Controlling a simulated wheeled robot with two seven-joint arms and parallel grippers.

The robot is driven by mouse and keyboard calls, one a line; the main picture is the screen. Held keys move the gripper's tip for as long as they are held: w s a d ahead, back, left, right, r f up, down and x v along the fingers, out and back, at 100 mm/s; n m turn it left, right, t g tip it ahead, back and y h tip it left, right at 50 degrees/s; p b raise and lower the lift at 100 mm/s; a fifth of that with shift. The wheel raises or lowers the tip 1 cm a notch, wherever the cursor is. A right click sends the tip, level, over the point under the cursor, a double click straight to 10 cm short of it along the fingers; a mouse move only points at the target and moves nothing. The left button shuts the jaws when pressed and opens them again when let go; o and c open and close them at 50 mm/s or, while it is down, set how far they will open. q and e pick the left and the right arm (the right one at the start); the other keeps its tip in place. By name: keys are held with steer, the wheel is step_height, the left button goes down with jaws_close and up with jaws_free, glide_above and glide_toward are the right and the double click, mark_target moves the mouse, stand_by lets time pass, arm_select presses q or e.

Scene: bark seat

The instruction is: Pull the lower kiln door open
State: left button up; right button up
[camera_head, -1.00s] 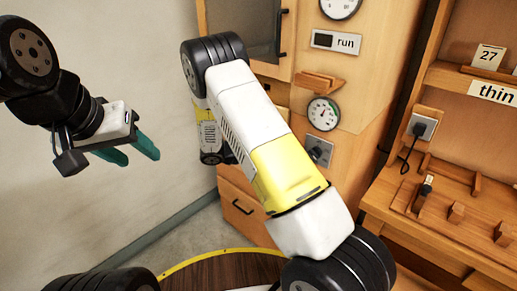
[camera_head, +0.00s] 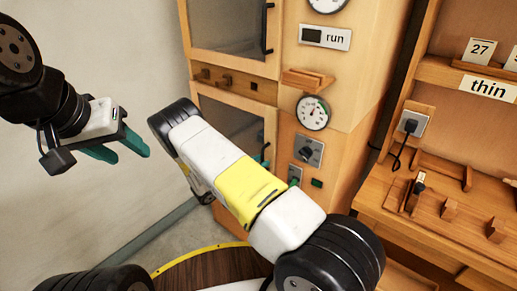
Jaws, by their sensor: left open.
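The lower kiln door (camera_head: 232,117) is a wooden-framed dark glass panel in the middle of the head view. It looks shut, but my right arm hides its lower part. Its dark handle (camera_head: 265,148) shows in part at the door's right edge. Teal fingertips of my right gripper (camera_head: 261,159) peek out beside the handle; whether they touch it or close on it I cannot tell. My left gripper (camera_head: 131,153) is open and empty, in front of the pale wall at the left.
The upper kiln door (camera_head: 228,22) with its black handle (camera_head: 267,28) is shut above. A gauge (camera_head: 313,112), a switch (camera_head: 308,149) and a "run" sign (camera_head: 325,37) are right of the doors. A wooden bench (camera_head: 440,235) stands at right.

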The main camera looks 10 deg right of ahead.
steer(key=shift+x, duration=0.9)
jaws_close()
stand_by(0.7)
